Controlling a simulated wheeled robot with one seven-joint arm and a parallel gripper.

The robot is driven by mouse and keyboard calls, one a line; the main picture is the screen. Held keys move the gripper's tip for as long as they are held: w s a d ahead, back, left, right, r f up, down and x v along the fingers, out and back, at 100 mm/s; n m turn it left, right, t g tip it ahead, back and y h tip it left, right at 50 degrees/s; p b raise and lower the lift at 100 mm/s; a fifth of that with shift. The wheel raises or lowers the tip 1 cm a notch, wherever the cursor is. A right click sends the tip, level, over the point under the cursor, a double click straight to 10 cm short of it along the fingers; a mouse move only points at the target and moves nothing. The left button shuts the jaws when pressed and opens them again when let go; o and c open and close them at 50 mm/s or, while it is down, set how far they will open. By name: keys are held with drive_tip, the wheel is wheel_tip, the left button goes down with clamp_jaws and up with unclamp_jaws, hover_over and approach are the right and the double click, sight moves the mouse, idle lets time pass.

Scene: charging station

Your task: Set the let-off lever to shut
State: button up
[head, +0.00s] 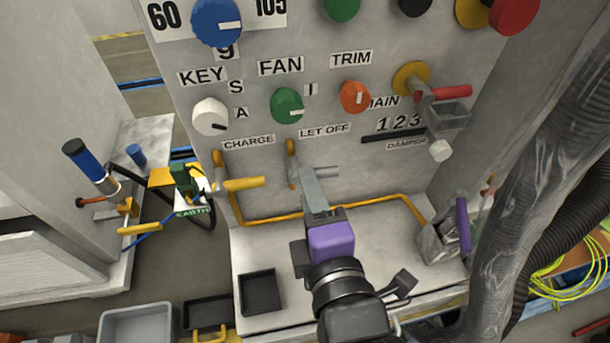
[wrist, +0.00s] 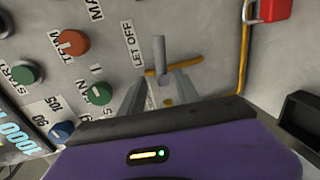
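The let-off lever has an upright yellow arm (head: 291,152) on the grey panel below the LET OFF label (head: 325,131). Its grey handle (head: 327,172) sticks out to the right. In the wrist view the grey handle (wrist: 159,50) and the yellow arm (wrist: 186,67) lie just past my fingertips, near the LET OFF label (wrist: 133,43). My purple gripper (head: 310,178) is right in front of the lever. In the wrist view its two grey fingers (wrist: 163,82) are apart, with the lever's base between or just beyond them. I cannot tell whether they touch it.
The charge lever (head: 240,184), with a yellow handle, is close on the left. A yellow pipe (head: 270,219) runs along the panel's foot. A black tray (head: 260,292) is on the ledge below. The main lever's red handle (head: 452,92) and a purple-handled item (head: 463,225) are on the right.

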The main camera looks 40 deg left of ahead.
drive_tip(key=shift+v, duration=1.3)
